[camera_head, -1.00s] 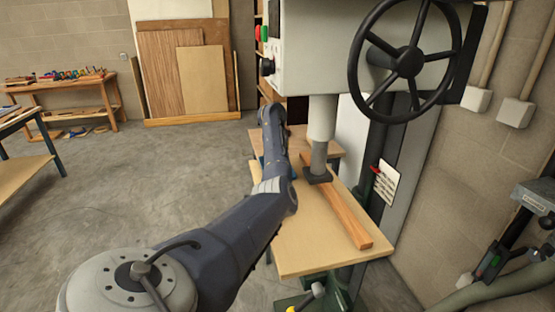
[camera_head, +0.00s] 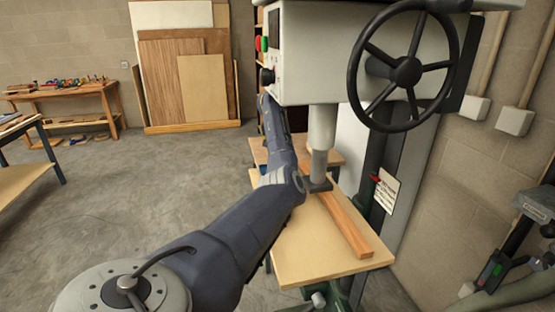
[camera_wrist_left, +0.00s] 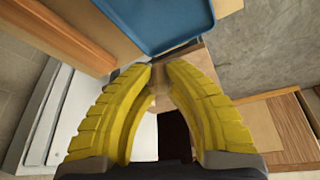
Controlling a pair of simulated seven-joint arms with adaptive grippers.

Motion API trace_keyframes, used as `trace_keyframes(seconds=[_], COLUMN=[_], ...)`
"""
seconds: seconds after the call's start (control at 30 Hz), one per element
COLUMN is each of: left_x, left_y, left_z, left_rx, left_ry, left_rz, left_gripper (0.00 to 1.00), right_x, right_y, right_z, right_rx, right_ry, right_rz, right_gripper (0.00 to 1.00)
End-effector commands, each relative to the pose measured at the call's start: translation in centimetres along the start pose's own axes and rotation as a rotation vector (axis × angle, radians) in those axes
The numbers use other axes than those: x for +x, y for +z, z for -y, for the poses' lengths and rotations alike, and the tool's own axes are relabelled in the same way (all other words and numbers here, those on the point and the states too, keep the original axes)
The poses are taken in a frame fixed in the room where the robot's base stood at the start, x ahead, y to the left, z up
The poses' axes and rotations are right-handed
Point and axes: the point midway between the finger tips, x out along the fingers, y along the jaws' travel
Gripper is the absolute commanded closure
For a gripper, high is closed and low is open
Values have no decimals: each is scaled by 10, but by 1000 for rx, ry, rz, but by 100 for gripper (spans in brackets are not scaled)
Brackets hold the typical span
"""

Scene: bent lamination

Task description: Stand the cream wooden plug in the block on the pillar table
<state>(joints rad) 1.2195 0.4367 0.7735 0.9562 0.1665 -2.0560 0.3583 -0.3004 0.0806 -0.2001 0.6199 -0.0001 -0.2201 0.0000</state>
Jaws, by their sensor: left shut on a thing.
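The left gripper (camera_wrist_left: 158,72) shows in the left wrist view with its yellow fingers closed in at the tips. They are shut on a small cream wooden piece, the plug (camera_wrist_left: 160,87), which is partly covered by the fingers. In the head view my left arm reaches forward past the press column, and its gripper is hidden there. The pale table (camera_head: 325,255) under the press bears a long brown wooden strip (camera_head: 345,225). I cannot make out the block in either view. My right gripper is not in view.
A blue tray (camera_wrist_left: 155,22) lies close beyond the fingertips in the left wrist view. The press head with its black handwheel (camera_head: 407,70) stands above the table, right of my arm.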

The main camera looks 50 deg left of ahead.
Motion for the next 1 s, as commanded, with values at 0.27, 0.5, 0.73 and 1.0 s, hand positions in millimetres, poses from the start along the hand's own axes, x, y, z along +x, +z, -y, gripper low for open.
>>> trace_keyframes(seconds=[0.27, 0.5, 0.73, 1.0], left_x=[-20, -22, -20, 6], left_y=[-9, -9, -8, 3], left_z=[0, 0, 0, 1], left_rx=[0, 0, 0, 1], left_ry=[1, 0, 0, -3], left_rz=[0, 1, 1, 3], left_gripper=[98, 98, 98, 100], right_x=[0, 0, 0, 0], right_y=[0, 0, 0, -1], right_z=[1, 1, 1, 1], right_rx=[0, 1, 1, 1], right_ry=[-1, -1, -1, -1], right_rz=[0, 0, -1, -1], right_gripper=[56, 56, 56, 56])
